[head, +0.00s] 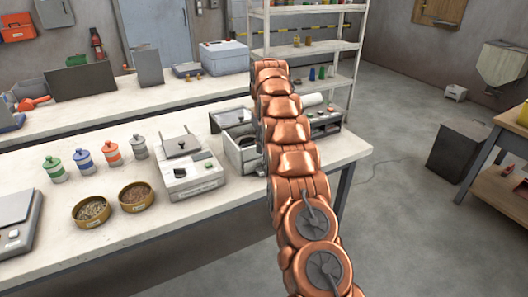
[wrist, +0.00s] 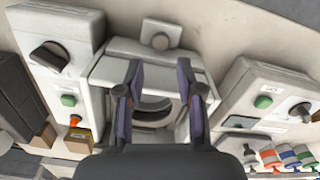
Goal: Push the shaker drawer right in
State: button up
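The shaker (head: 241,148) is a pale box on the bench, partly hidden by my arm. In the wrist view, a pale open-topped part that looks like its drawer (wrist: 152,122) lies beneath my gripper, with a round opening inside. How far the drawer stands out I cannot tell. My gripper (wrist: 160,67) is open, its two fingers apart with nothing held between them. It is over the drawer; whether it touches it I cannot tell. In the head view my gripper is hidden behind my arm.
A white device (head: 192,175) stands close to the left of the shaker, with bowls (head: 92,211) and several colour-banded bottles (head: 84,161) farther left. Another control box (wrist: 62,45) flanks the shaker on the other side. A second bench (head: 140,95) runs behind.

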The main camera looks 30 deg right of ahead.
jog(key=shift+r, duration=0.65)
jog(key=shift+a, duration=0.1)
jog(key=shift+s+a+r, duration=0.2)
jog(key=shift+a+r, duration=0.05)
jog(key=s+a+r+m, duration=0.1)
jog(key=s+a+r, duration=0.4)
jog(key=s+a, duration=0.3)
jog(key=s+a+r, duration=0.4)
jog(key=s+a, duration=0.2)
jog(key=s, duration=0.4)
jog(key=s+a+f, duration=0.2)
jog(key=s, duration=0.9)
jog(key=s+a+f+m+g, duration=0.1)
jog(key=s+a+f, duration=0.1)
jog(key=s, duration=0.9)
jog(key=s+a+f+m, duration=0.1)
jog(key=s+a, duration=0.3)
jog(key=s, duration=0.7)
jog(key=shift+f+g, duration=0.4)
jog(key=shift+f, duration=0.5)
jog(key=shift+s+d, duration=0.1)
